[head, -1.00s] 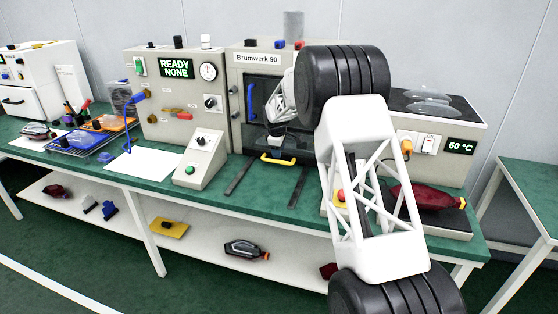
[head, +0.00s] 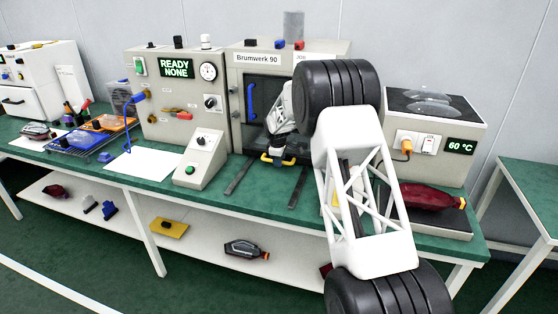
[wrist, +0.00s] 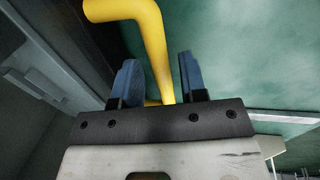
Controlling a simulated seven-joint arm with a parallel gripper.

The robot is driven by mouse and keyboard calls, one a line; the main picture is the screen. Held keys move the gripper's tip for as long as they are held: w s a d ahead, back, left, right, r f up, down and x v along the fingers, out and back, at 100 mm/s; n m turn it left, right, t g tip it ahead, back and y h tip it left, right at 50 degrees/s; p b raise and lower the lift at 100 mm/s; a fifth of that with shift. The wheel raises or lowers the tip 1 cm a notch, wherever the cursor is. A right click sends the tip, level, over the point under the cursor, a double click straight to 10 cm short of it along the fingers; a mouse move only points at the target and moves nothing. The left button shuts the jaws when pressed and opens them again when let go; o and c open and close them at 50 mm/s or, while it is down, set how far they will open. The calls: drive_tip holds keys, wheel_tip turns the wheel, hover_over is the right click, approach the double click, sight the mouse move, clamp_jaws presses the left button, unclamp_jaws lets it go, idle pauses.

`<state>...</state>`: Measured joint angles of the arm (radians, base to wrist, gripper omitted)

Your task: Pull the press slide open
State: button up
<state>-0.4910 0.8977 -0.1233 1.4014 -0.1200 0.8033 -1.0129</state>
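The press, labelled Brumwerk 90 (head: 257,58), stands at the back of the green bench. The yellow slide handle (head: 271,158) sticks out at its front, low between two dark rails. My gripper (head: 283,156) is down at this handle in the head view, partly covering it. In the wrist view, the yellow handle (wrist: 150,35) runs between the two blue fingers of my gripper (wrist: 158,75). The fingers stand apart, one on each side, with a gap visible on both sides of the bar. The slide body is mostly hidden inside the press and behind my arm.
Two dark rails (head: 239,175) run forward from the press over the bench. A sloped control box (head: 198,160) with a green button stands left of them.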

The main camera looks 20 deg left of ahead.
clamp_jaws()
drive_tip(key=shift+s, duration=0.15)
drive_tip(key=s, duration=2.3)
drive_tip(key=shift+s, duration=0.3)
drive_tip(key=shift+o, duration=0.8)
unclamp_jaws()
drive_tip(key=shift+r, duration=0.15)
